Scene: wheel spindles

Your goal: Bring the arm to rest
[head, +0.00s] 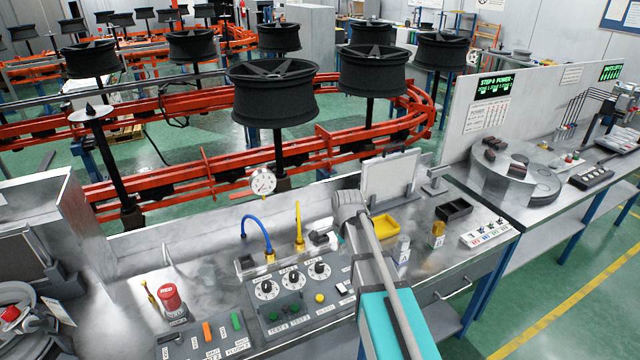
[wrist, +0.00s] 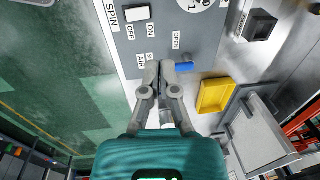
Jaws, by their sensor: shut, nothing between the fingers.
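My arm reaches over the metal workbench (head: 215,263) in the head view, with its teal section at the bottom. In the wrist view my gripper (wrist: 160,66) is shut, its two grey fingertips together with nothing between them. The fingertips appear over the lower edge of the grey control panel (wrist: 190,40), beside a small blue part (wrist: 184,67). I cannot tell whether they touch the panel. In the head view the arm hides the fingertips.
A yellow tray (head: 384,227), a black bin (head: 453,210) and small jars stand right of the arm. Dials, cables and a red button (head: 170,298) lie left. Behind, black wheels (head: 272,92) sit on spindles along an orange rail (head: 240,155).

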